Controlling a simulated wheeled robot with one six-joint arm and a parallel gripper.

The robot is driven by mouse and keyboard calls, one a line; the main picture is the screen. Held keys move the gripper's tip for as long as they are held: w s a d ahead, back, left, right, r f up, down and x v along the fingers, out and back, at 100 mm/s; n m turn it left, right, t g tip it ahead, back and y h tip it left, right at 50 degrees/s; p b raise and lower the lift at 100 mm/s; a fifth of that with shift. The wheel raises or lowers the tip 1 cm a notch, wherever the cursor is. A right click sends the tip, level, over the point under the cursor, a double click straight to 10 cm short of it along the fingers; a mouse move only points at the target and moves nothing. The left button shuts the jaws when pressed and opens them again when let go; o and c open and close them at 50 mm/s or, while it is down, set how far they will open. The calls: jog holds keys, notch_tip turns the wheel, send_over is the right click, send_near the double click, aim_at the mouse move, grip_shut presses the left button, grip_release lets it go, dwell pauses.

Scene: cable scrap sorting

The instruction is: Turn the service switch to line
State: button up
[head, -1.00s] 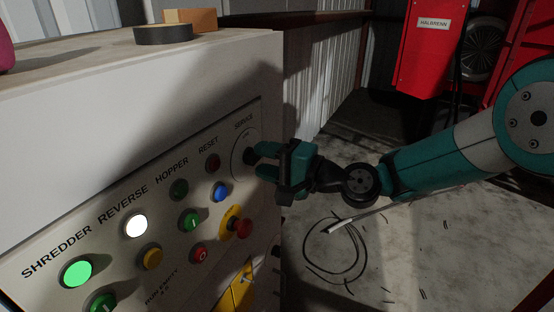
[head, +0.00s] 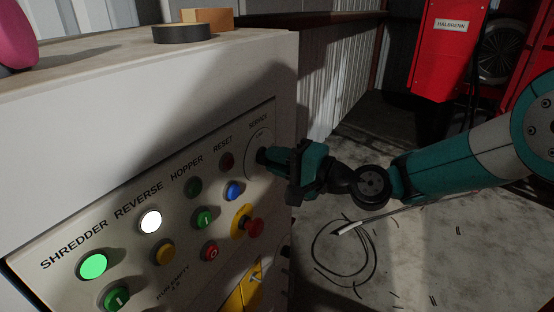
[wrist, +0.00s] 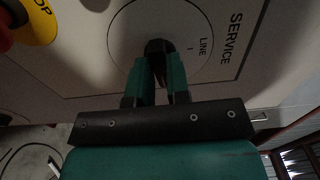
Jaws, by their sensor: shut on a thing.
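The service switch is a dark knob (wrist: 158,47) on a round pale plate (wrist: 188,22) marked LINE, beside the word SERVICE. In the head view the plate (head: 259,141) is at the upper right of the control panel (head: 120,265). My gripper (wrist: 159,62) is shut on the knob, with one teal finger on each side of it. In the head view my gripper (head: 268,158) reaches the switch from the right and hides most of the knob. I cannot tell which mark the knob points to.
A red emergency stop button (head: 254,228) on a yellow plate sits just below my gripper. Lit green (head: 93,265) and white (head: 151,221) buttons are further left. A black tape roll (head: 182,33) lies on the cabinet top. Cable (head: 345,255) lies on the floor at right.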

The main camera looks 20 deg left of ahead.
jog(key=shift+n+b, duration=2)
jog(key=shift+b, duration=0.7)
jog(key=shift+f+n+b, duration=0.2)
jog(key=shift+n+b, duration=2.4)
jog(key=shift+b, duration=1.55)
jog(key=shift+r+n+b, duration=0.1)
jog(key=shift+n+b, duration=1.2)
jog(key=shift+b, duration=0.55)
